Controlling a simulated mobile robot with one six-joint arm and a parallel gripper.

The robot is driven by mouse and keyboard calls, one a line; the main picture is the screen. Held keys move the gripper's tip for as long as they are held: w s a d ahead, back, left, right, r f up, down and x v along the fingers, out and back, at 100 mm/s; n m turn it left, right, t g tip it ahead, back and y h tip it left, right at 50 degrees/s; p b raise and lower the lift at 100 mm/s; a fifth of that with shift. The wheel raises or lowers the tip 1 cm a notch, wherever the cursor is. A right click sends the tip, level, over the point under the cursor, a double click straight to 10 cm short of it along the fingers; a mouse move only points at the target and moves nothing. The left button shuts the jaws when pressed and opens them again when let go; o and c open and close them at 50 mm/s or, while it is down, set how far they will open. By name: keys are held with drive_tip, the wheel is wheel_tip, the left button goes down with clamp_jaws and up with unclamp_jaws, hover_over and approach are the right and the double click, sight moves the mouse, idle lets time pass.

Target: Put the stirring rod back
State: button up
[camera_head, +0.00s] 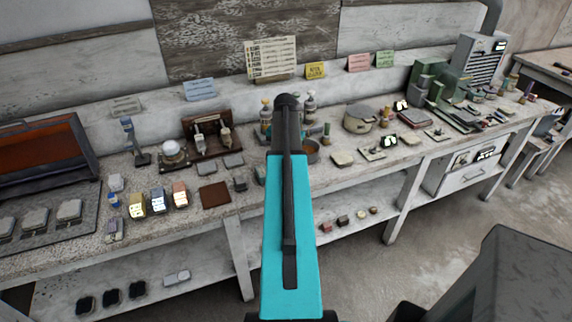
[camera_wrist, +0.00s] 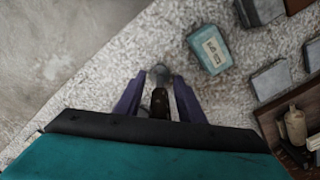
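In the wrist view my gripper (camera_wrist: 159,78) has two purple fingers standing apart, with a gap between their tips. I cannot make out a stirring rod in either view. In the head view my teal arm hides my gripper and part of the bench behind it.
The bench (camera_head: 75,235) is crowded. A teal labelled block (camera_wrist: 208,49) lies right of the fingers. A brown wooden rack (camera_head: 209,133) stands left of my arm, a round pot (camera_head: 359,118) to its right. The bench edge and floor show at left in the wrist view.

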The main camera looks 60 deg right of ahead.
drive_tip(key=shift+r+b, duration=1.2)
drive_tip(key=shift+r, duration=4.45)
